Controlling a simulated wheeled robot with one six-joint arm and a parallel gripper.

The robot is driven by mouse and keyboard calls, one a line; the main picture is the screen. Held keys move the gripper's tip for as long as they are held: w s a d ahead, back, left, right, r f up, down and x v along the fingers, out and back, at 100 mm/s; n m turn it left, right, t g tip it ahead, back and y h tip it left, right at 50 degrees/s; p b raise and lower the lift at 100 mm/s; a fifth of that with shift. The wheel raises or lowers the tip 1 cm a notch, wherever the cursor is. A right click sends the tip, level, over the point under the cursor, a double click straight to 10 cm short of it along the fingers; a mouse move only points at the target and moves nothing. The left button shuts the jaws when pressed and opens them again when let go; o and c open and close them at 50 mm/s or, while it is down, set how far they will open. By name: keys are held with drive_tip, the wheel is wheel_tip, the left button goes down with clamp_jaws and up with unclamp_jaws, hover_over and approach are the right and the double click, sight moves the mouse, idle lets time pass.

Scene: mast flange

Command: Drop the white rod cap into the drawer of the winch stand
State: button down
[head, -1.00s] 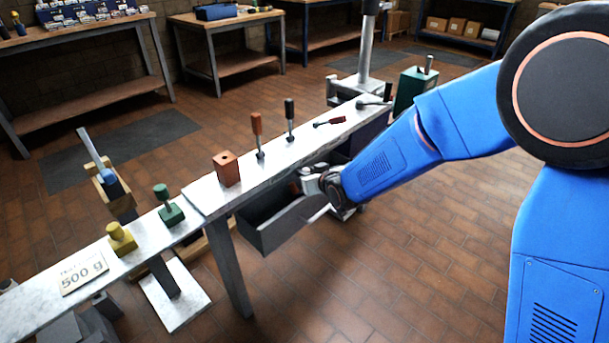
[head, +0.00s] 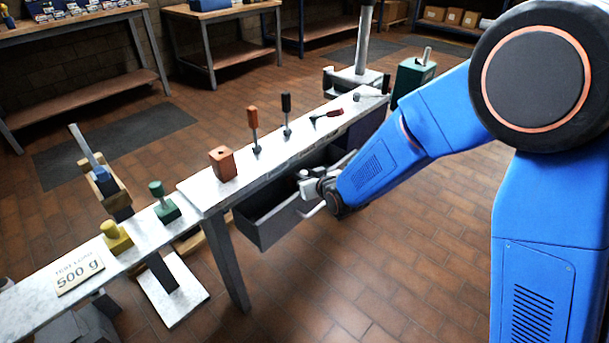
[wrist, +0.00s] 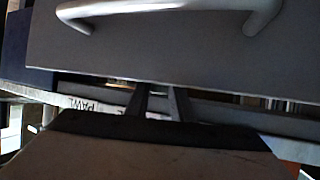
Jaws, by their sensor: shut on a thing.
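The winch stand (head: 200,192) is a long pale-topped bench with levers on it. Its grey drawer (head: 268,233) hangs open below the top on the near side. My gripper (head: 312,187) is at the right part of the drawer, by its front wall. In the wrist view the drawer's front panel (wrist: 165,50) with a curved handle (wrist: 85,22) fills the upper part. My two dark fingers (wrist: 160,100) run up to the panel's edge, their tips hidden behind it. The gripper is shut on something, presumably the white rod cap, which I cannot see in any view.
On the stand are an orange block (head: 222,164), an orange-handled lever (head: 254,130), a black-handled lever (head: 287,115) and a red-handled lever (head: 327,114) lying over. A green block (head: 167,210) and a yellow block (head: 116,237) stand at left. Brick floor (head: 400,270) is clear in front.

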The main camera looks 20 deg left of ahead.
drive_tip(key=c, duration=1.5)
unclamp_jaws()
drive_tip(key=shift+s+d+f, duration=0.1)
drive_tip(key=shift+d+f, duration=0.05)
drive_tip(key=shift+f, duration=0.25)
drive_tip(key=shift+c, duration=0.2)
drive_tip(key=shift+r, duration=0.3)
drive_tip(key=r+v, duration=0.1)
drive_tip(key=v, duration=1.1)
drive_tip(key=shift+r, duration=0.1)
